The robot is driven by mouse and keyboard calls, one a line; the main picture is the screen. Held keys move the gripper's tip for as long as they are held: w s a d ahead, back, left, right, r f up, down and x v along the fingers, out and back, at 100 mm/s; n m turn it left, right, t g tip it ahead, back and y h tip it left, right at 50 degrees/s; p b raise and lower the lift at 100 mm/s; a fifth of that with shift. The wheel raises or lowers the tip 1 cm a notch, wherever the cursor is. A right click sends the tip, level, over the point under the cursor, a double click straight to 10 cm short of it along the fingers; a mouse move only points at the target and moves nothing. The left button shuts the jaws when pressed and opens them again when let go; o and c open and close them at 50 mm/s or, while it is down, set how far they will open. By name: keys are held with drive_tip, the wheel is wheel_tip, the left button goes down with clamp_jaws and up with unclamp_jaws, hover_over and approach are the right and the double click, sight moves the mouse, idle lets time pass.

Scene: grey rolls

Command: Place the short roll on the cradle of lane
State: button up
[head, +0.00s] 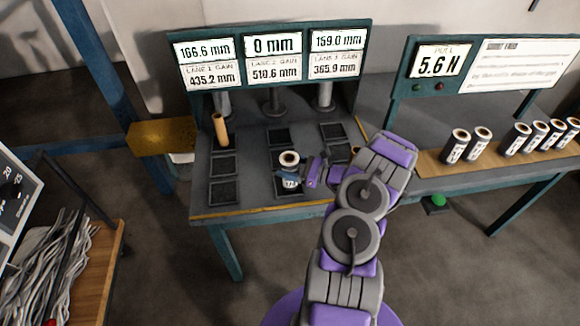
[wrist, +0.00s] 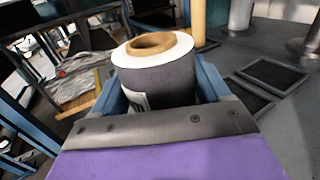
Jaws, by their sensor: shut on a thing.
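My gripper (head: 287,175) is shut on a short grey roll (head: 290,159) with a white top and brown core. The roll is upright, over or on the front pad (head: 281,190) of the middle lane; I cannot tell if it touches. In the wrist view the roll (wrist: 158,82) sits between the blue fingers, its lower part hidden by my gripper. Each lane has black square pads, such as the left lane's front pad (head: 224,192) and the middle lane's rear pad (head: 278,135). I cannot tell which part is the cradle.
A brown tube (head: 220,130) stands at the left lane's rear. Displays (head: 272,45) read 166.6, 0 and 159.0 mm. Several grey rolls (head: 483,138) stand on a wooden strip at right, below a 5.6 N display (head: 439,66). My arm partly hides the right lane.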

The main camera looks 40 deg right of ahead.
drive_tip(key=o, duration=1.2)
drive_tip(key=shift+a, duration=0.4)
drive_tip(key=shift+d, duration=0.25)
drive_tip(key=shift+s+d, duration=0.4)
drive_tip(key=shift+d, duration=0.05)
drive_tip(key=p+v, duration=0.2)
drive_tip(key=v, duration=0.8)
drive_tip(key=shift+s+d, duration=0.1)
drive_tip(key=shift+s, duration=0.3)
